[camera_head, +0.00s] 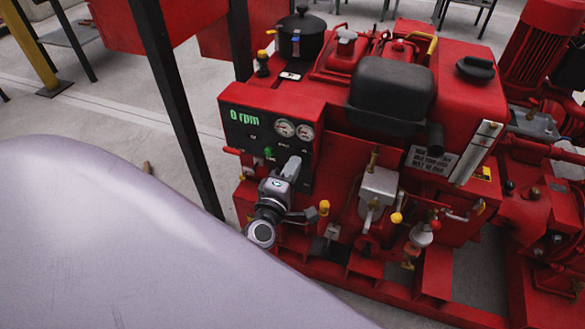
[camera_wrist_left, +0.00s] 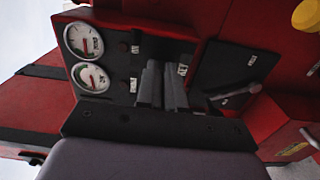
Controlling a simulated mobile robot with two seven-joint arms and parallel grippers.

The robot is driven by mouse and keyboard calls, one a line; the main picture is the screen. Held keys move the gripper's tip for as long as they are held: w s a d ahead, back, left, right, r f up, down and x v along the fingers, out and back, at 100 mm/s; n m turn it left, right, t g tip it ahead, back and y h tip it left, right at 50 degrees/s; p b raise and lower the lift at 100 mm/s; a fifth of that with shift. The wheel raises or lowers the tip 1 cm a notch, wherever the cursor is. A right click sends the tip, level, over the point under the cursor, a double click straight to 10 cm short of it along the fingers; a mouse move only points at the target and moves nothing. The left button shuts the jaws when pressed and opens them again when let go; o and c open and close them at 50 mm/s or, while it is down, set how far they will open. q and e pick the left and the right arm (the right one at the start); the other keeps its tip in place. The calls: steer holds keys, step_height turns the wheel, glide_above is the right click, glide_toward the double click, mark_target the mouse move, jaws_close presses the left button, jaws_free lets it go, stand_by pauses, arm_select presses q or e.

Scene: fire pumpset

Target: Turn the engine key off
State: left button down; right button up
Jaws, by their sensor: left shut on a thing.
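The black engine control panel (camera_head: 250,140) is on the red pumpset. It carries a green "0 rpm" readout (camera_head: 240,117) and two round white gauges (camera_head: 284,128). My left gripper (camera_head: 298,166) is up against the lower right part of the panel. In the left wrist view the grey fingers of the left gripper (camera_wrist_left: 163,84) are close together at the panel face, below the labels in that picture's right part. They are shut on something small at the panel. The engine key itself is hidden by the fingers. The right gripper is in neither view.
A green knob (camera_head: 268,152) is on the panel left of my gripper. The red engine (camera_head: 455,85) with a black air filter (camera_head: 390,90) stands behind. Dark frame posts (camera_head: 172,90) rise at the left.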

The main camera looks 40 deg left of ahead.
arm_select(q)
steer(key=shift+w+a+r, duration=0.1)
steer(key=shift+w+r, duration=0.05)
steer(key=shift+r, duration=0.05)
stand_by(0.3)
steer(key=c, duration=1.3)
jaws_free()
steer(key=shift+f, duration=0.1)
steer(key=shift+o, duration=0.2)
steer(key=v, duration=0.7)
